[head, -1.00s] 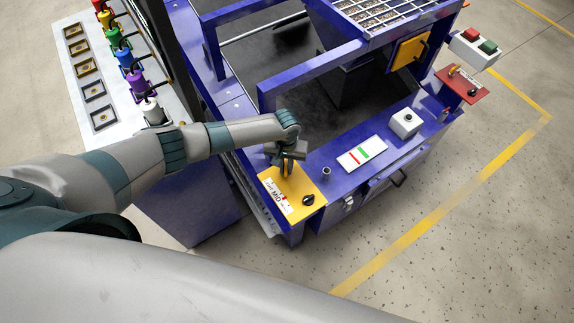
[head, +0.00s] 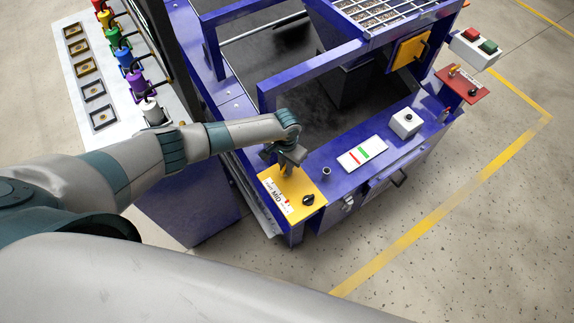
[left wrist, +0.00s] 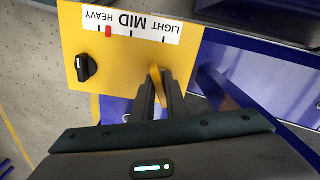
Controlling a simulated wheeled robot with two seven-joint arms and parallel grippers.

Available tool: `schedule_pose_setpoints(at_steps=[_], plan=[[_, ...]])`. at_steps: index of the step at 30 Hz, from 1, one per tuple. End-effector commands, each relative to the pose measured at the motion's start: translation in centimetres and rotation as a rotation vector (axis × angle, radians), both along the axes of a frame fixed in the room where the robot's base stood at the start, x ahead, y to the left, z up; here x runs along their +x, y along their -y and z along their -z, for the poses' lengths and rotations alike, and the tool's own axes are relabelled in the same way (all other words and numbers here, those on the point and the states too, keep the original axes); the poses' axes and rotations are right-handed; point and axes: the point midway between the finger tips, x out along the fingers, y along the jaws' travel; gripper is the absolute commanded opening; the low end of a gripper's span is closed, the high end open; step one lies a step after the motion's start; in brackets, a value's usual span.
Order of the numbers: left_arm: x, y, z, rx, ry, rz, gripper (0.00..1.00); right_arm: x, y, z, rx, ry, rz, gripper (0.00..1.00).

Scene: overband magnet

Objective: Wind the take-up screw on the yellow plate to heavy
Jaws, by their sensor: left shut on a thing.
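The yellow plate (head: 312,188) sits on the corner of the blue frame, and it fills the upper left of the left wrist view (left wrist: 85,45). Its white scale (left wrist: 140,22) reads LIGHT, MID, HEAVY. A red pointer (left wrist: 108,32) stands at the HEAVY end. My left gripper (left wrist: 160,90) is shut on a thin yellow handle (left wrist: 157,78), apparently the take-up screw's, at the plate's edge. The fingers hide its lower part. In the head view my left gripper (head: 290,160) is over the plate's far edge. My right gripper is not in view.
A black knob (left wrist: 85,67) is on the same plate, away from the fingers. The blue frame rail (head: 280,82) rises behind my wrist.

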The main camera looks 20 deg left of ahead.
Motion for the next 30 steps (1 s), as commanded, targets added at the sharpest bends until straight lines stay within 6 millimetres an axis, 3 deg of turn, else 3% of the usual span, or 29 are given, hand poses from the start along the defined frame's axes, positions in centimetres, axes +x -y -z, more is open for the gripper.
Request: schedule_pose_setpoints(at_steps=[10, 24, 25, 27, 30], plan=[[-0.47, 0.24, 0.32, -0.002, -0.008, 0.315, 0.0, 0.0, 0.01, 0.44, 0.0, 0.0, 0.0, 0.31], [-0.52, 0.24, 0.34, -0.003, -0.009, 0.371, 0.0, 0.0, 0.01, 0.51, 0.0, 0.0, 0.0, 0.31], [-0.53, 0.24, 0.33, -0.003, -0.009, 0.38, 0.15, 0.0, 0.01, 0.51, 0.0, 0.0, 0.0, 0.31], [-0.48, 0.22, 0.29, -0.002, -0.008, 0.378, 0.32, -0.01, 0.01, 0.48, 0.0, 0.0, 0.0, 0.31], [-0.34, 0.17, 0.2, -0.002, -0.006, 0.376, 0.34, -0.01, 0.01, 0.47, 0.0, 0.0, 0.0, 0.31]])
